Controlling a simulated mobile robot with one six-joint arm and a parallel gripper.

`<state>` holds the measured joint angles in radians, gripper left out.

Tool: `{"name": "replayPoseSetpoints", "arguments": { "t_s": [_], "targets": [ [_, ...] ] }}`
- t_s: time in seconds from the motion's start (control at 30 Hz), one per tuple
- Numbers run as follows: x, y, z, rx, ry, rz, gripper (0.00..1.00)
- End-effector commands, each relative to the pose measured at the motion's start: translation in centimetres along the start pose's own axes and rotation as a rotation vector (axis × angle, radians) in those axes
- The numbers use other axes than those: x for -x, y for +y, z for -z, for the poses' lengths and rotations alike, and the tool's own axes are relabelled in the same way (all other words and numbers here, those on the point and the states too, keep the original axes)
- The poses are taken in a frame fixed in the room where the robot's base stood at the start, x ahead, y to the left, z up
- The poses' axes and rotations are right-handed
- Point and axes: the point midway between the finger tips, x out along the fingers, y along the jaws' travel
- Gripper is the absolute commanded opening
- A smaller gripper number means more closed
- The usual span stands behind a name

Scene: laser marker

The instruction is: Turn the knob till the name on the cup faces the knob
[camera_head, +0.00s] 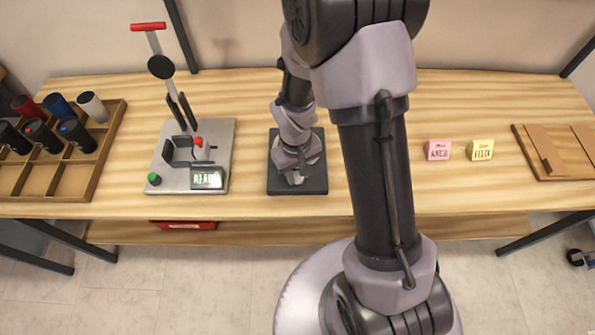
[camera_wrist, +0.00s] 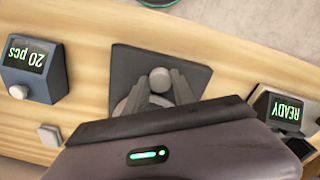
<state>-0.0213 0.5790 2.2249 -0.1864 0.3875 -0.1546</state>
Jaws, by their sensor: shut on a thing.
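My gripper (camera_head: 295,176) is low over a dark square plate (camera_head: 284,188) in the middle of the bench. In the wrist view its two grey fingers (camera_wrist: 160,92) stand on either side of a small round grey knob (camera_wrist: 160,76), shut on it. The plate also shows in the wrist view (camera_wrist: 197,72). In the head view my wrist hides the knob. No cup shows on the plate, and I see no name. Several cups stand in a wooden tray, including a white cup (camera_head: 92,106) and a blue cup (camera_head: 58,106).
The wooden tray (camera_head: 108,140) is at far left. A "20 pcs" display box (camera_wrist: 35,70) shows in the wrist view.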

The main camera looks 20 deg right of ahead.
Motion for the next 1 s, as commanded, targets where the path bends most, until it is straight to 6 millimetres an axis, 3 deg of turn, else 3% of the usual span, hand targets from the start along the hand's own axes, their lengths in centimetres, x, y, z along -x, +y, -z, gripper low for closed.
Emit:
{"name": "replayPoseSetpoints", "arguments": {
  "t_s": [0.4, 0.43, 0.53, 0.87, 1.0],
  "targets": [
    [0.0, 0.0, 0.0, 0.007, 0.001, 0.000, 0.00],
    [0.0, 0.0, 0.0, 0.007, 0.001, 0.000, 0.32],
    [0.0, 0.0, 0.0, 0.007, 0.001, 0.000, 0.52],
    [0.2, 0.0, 0.0, 0.006, 0.001, 0.000, 0.52],
    [2.7, 0.0, 0.1, 0.006, 0.004, -0.001, 0.52]
  ]
}}
